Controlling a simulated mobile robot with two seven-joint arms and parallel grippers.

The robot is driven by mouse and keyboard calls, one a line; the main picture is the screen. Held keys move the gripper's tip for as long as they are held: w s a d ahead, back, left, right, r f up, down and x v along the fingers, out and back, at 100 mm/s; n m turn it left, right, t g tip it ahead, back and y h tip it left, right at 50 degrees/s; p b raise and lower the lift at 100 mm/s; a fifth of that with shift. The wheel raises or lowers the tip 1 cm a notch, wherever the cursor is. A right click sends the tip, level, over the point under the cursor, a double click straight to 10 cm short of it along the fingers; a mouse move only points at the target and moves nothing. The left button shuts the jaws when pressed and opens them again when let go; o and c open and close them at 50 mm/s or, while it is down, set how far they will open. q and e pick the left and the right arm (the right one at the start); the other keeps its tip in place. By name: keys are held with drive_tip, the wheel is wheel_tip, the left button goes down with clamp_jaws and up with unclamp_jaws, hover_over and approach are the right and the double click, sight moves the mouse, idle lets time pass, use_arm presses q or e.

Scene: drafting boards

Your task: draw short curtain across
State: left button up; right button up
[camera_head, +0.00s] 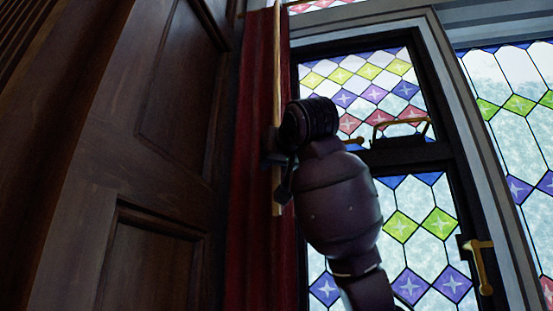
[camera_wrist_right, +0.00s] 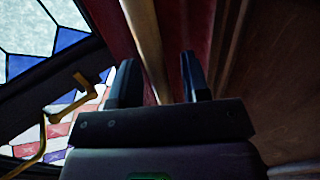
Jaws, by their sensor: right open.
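A dark red curtain (camera_head: 248,170) hangs gathered in a narrow strip between the dark wood panelling and the stained-glass window. A pale wooden rod (camera_head: 277,70) hangs upright in front of it. My right gripper (camera_head: 276,172) is up at the rod, with its fingers partly hidden by my wrist. In the right wrist view the gripper (camera_wrist_right: 160,78) is open, and the rod (camera_wrist_right: 145,35) shows between its two dark fingers, with red curtain (camera_wrist_right: 173,35) behind. I cannot tell whether a finger touches the rod. My left gripper is not in view.
Dark wood panelling (camera_head: 120,170) rises close on the left. The window (camera_head: 405,220) with coloured panes is on the right. A brass handle (camera_head: 480,265) and a brass bar (camera_head: 403,122) stick out from its frame.

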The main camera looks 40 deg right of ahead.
drive_tip(key=shift+w, duration=0.1)
clamp_jaws()
drive_tip(key=shift+d, duration=0.15)
